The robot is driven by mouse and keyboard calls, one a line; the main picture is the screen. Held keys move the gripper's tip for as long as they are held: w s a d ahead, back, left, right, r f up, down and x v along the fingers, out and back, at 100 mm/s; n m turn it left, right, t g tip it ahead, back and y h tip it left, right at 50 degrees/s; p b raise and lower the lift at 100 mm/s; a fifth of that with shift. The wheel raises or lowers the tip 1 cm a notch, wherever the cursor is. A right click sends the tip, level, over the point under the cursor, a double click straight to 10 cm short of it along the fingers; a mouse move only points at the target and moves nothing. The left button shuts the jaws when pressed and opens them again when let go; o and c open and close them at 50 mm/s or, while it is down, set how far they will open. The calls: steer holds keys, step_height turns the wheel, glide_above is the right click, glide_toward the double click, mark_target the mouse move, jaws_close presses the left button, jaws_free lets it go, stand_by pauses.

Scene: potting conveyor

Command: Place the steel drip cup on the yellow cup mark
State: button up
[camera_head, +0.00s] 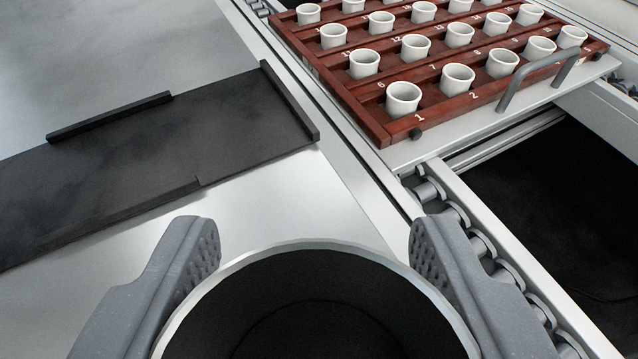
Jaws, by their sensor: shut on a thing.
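My gripper (316,270) is at the bottom of the view, with one grey finger on each side of a round steel drip cup (318,246). It is shut on the cup. The cup has a bright rim and a dark, empty-looking inside; its lower part is cut off by the frame edge. The cup appears over the steel table surface (270,205), near the conveyor's edge. How high it is above the surface I cannot tell. No yellow cup mark shows in this view.
A black tray-like plate (200,135) with raised edges lies on the steel surface at left. At upper right, a red-brown numbered rack (465,105) holds several white pots beside a grey handle (540,75). Conveyor rollers (470,245) run along the right, next to a dark opening (570,200).

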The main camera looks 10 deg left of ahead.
mark_target(322, 312)
steer(key=shift+w, duration=0.65)
steer(key=shift+a+f, duration=0.1)
steer(key=shift+f, duration=0.05)
steer(key=shift+f+b, duration=0.55)
steer(key=shift+f, duration=1.1)
steer(key=shift+f, duration=0.15)
steer(key=o, duration=1)
steer(key=shift+r, duration=0.2)
